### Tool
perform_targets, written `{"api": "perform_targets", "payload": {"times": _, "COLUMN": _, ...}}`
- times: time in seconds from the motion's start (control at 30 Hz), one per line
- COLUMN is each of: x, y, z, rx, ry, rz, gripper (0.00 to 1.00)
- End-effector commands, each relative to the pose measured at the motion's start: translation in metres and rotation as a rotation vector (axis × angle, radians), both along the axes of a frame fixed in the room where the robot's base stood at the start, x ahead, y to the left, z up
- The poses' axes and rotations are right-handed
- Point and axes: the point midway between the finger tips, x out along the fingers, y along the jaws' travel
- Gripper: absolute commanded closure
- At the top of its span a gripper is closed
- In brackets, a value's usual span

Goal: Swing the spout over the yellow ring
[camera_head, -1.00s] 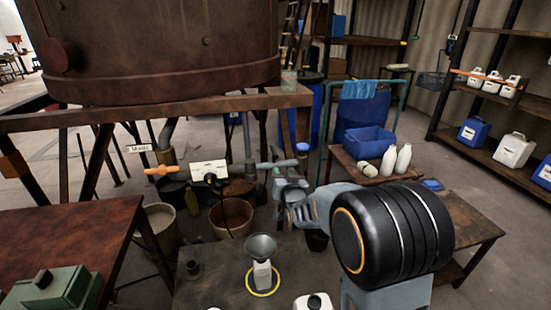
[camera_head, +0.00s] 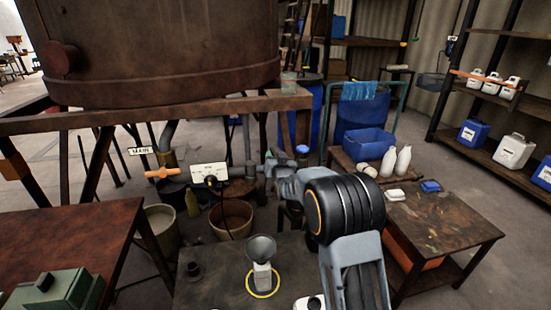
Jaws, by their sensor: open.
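The yellow ring (camera_head: 262,296) lies on the dark low table in front of me. A white bottle (camera_head: 262,277) with a grey funnel (camera_head: 261,247) in its mouth stands inside the ring. Grey pipework (camera_head: 247,168) hangs under the vat frame, behind the ring; I cannot clearly tell the spout's shape or where its end points. My gripper (camera_head: 270,171) is open beside this pipework, at its right. The gripper is small and partly hidden by my own wrist, so I cannot tell whether it touches the pipe.
A rusty vat (camera_head: 165,50) stands on a beam frame above. An orange valve handle (camera_head: 162,173) and a white gauge box (camera_head: 209,172) are left of the pipework. A tan bucket (camera_head: 231,219) stands below. A side table (camera_head: 440,222) is at right.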

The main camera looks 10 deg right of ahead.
Motion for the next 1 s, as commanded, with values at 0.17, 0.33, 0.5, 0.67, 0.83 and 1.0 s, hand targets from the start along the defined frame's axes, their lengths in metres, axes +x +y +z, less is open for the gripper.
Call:
{"api": "perform_targets", "payload": {"times": 0.17, "x": -0.0001, "y": 0.0, "z": 0.0, "rx": 0.0, "ry": 0.0, "rz": 0.0, "gripper": 0.55}}
{"api": "perform_targets", "payload": {"times": 0.33, "x": -0.0002, "y": 0.0, "z": 0.0001, "rx": 0.0, "ry": 0.0, "rz": 0.0, "gripper": 0.7}}
{"api": "perform_targets", "payload": {"times": 0.5, "x": -0.0003, "y": 0.0, "z": 0.0001, "rx": 0.0, "ry": 0.0, "rz": 0.0, "gripper": 0.87}}
{"api": "perform_targets", "payload": {"times": 0.67, "x": -0.0003, "y": 0.0001, "z": 0.0001, "rx": 0.0, "ry": 0.0, "rz": 0.0, "gripper": 1.0}}
{"api": "perform_targets", "payload": {"times": 0.83, "x": -0.0003, "y": 0.0001, "z": 0.0001, "rx": 0.001, "ry": 0.0, "rz": 0.0, "gripper": 1.0}}
{"api": "perform_targets", "payload": {"times": 1.0, "x": -0.0008, "y": 0.0004, "z": 0.0, "rx": 0.002, "ry": 0.0, "rz": -0.004, "gripper": 1.0}}
